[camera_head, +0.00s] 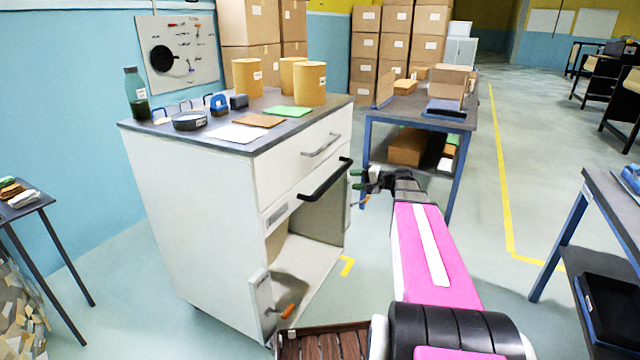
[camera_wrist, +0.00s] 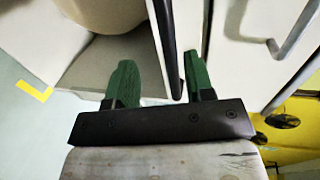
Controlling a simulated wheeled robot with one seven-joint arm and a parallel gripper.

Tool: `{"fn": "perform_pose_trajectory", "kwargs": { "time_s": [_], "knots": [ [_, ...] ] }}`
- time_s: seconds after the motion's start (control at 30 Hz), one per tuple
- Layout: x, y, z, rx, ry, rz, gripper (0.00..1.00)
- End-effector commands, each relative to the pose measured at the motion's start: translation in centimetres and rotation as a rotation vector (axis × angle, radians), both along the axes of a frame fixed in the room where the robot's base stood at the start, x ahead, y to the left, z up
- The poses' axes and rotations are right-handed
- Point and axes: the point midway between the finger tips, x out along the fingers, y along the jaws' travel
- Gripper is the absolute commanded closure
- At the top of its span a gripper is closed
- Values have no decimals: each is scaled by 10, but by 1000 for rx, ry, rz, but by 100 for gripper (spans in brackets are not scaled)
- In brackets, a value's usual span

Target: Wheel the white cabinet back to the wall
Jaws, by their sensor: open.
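The white cabinet (camera_head: 195,220) stands in the middle left of the head view, upright and angled, with a dark top (camera_head: 215,146). A black bar handle (camera_head: 325,179) runs across its front below a drawer with a grey handle (camera_head: 321,145). My gripper (camera_head: 357,180) is open at the right end of the black handle. In the wrist view the dark handle bar (camera_wrist: 165,45) lies between the two green fingers of my gripper (camera_wrist: 157,68). I cannot tell whether either finger touches it. The blue wall (camera_head: 70,100) is behind and left of the cabinet.
A bottle (camera_head: 136,95), yellow-brown rolls (camera_head: 310,84) and several small items stand on the cabinet. Its lower front is open. A blue-legged table (camera_head: 450,118) is behind right, a small dark table (camera_head: 28,205) left, another table (camera_head: 610,200) right. A yellow mark (camera_head: 347,266) is on the floor.

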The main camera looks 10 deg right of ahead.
Motion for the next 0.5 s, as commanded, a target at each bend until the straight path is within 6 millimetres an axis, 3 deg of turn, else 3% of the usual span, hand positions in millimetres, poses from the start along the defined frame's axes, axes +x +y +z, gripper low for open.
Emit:
{"fn": "perform_pose_trajectory", "kwargs": {
  "time_s": [0.17,0.5],
  "knots": [
    [8,-1,6,28,-15,-11,52],
    [37,43,-5,27,-14,-8,52]
  ]
}}
